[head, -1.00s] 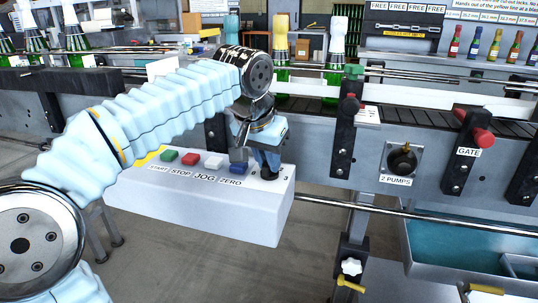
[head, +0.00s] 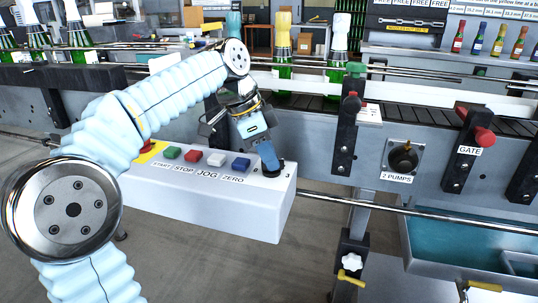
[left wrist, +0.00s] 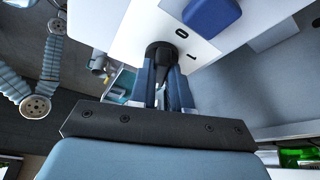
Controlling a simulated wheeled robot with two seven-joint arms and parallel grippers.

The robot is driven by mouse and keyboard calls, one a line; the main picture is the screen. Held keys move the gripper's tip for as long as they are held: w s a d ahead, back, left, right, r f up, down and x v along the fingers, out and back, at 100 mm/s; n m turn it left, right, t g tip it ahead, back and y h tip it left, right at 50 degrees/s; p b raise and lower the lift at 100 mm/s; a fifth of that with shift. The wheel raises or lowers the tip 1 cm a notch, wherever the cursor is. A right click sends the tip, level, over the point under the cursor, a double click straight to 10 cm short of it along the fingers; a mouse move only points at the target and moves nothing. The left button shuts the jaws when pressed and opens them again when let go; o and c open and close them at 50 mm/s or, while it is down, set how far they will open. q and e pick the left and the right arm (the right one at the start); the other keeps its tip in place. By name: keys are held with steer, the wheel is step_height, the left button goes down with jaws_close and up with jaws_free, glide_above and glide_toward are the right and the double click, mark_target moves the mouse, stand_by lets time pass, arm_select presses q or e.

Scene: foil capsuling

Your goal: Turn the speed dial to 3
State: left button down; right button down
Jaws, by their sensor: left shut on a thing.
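The white control box (head: 222,213) stands in front of the conveyor. Its top carries green START, red STOP, white JOG and blue ZERO (head: 240,165) buttons in a row. The black speed dial (left wrist: 158,50) sits at the box's right end; in the head view my gripper hides much of it. In the left wrist view the numbers 0 and 1 show beside the dial, and a 3 shows in the head view. My left gripper (head: 270,168) comes down onto the dial, its blue fingers (left wrist: 168,85) shut on it. My right gripper is not in view.
The conveyor with a steel rail and green bottles (head: 336,75) runs behind the box. The red GATE lever (head: 483,136) and the 2 PUMPS knob (head: 403,158) are on its front to the right. A teal tray (head: 465,245) stands low at right.

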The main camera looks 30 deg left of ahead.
arm_select(q)
steer(key=shift+w+a+m+g+h, duration=0.15)
steer(key=shift+m+g, duration=0.3)
steer(key=shift+m, duration=0.7)
steer(key=shift+s+d+m+g+h, duration=0.15)
steer(key=shift+m+g, duration=0.3)
steer(key=shift+m, duration=0.7)
steer(key=shift+w+a, duration=0.1)
steer(key=c, duration=1.1)
jaws_free()
